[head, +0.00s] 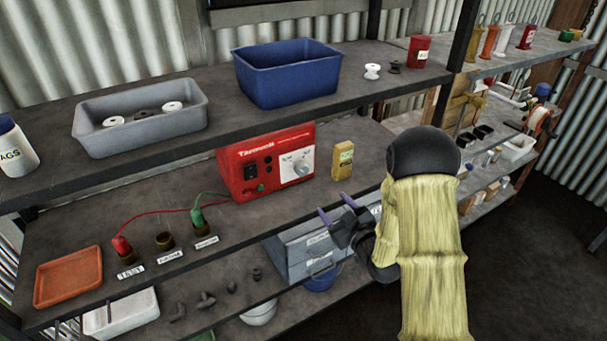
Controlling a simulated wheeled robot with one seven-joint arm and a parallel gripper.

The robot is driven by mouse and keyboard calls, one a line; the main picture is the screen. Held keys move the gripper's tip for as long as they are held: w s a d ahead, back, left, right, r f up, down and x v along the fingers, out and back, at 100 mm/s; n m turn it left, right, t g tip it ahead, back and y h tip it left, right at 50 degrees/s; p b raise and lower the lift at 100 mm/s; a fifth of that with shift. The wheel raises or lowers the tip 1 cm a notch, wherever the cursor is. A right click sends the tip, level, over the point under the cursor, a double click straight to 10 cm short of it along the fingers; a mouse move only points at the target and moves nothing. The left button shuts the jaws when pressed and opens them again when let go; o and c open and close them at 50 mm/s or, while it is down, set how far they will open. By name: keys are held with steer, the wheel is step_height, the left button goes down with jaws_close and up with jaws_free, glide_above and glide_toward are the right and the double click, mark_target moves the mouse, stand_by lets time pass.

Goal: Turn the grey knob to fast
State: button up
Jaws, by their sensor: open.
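The grey knob (301,168) is on a pale panel at the right of the front of a red box (247,160) with white lettering. The box stands on the middle shelf. Labels around the knob are too small to read, so I cannot tell its setting. My gripper (333,216) is open and empty, with two purple-tipped fingers. It is in front of the shelf edge, below and right of the knob and apart from it. My arm, in a yellow sleeve, comes in from the right.
A yellow box (342,160) stands just right of the red box. Red and green leads run from it to clips at small brown cups (165,241). The upper shelf above holds a blue bin (287,75) and a grey tray (139,117). An orange tray (68,277) lies at left.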

steer(key=shift+s+a, duration=0.1)
steer(key=shift+a, duration=0.05)
steer(key=p, duration=0.4)
glide_toward(304, 172)
steer(key=x, duration=1)
steer(key=shift+a, duration=0.1)
steer(key=shift+c, duration=0.2)
steer(key=c, duration=0.9)
